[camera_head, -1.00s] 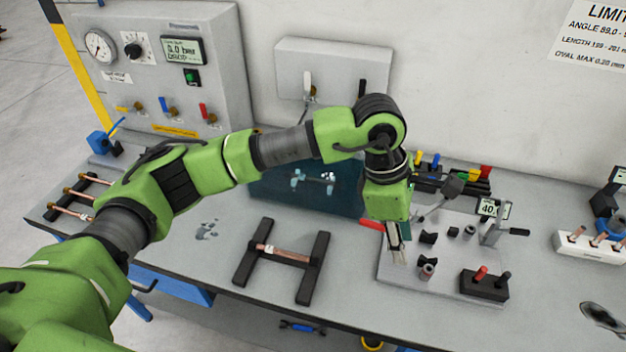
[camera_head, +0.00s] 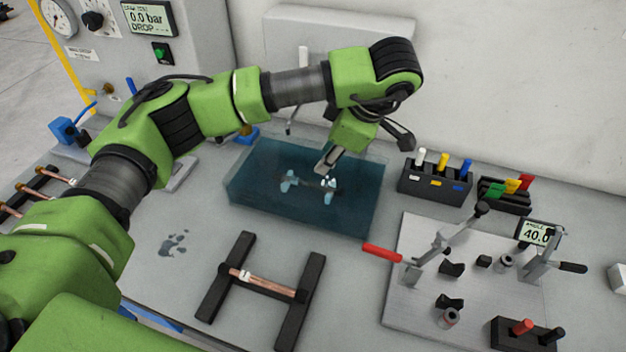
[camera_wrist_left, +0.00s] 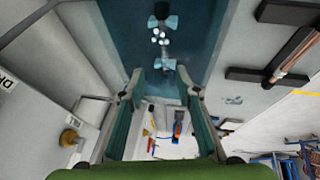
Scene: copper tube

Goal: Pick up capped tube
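A piece with pale blue ends (camera_head: 308,185) shows inside the dark teal water tank (camera_head: 255,200). In the left wrist view its pale blue ends (camera_wrist_left: 165,22) stand apart, with bright specks between them; its middle is dark and hard to make out. A bare copper tube (camera_head: 268,285) with a white band lies across a black two-bar rest (camera_head: 232,266). My left gripper (camera_head: 323,172) points down over the tank, at the right end of the piece. In the left wrist view my left gripper (camera_wrist_left: 165,82) has its fingers apart with nothing between them. My right gripper is not in view.
A metal fixture plate (camera_head: 410,310) with clamps and a red-handled lever (camera_head: 382,253) stands right of the tank. Black holders with coloured pegs (camera_head: 435,185) stand behind it. A grey panel (camera_head: 340,40) rises behind the tank. Bench left of the copper tube is mostly clear.

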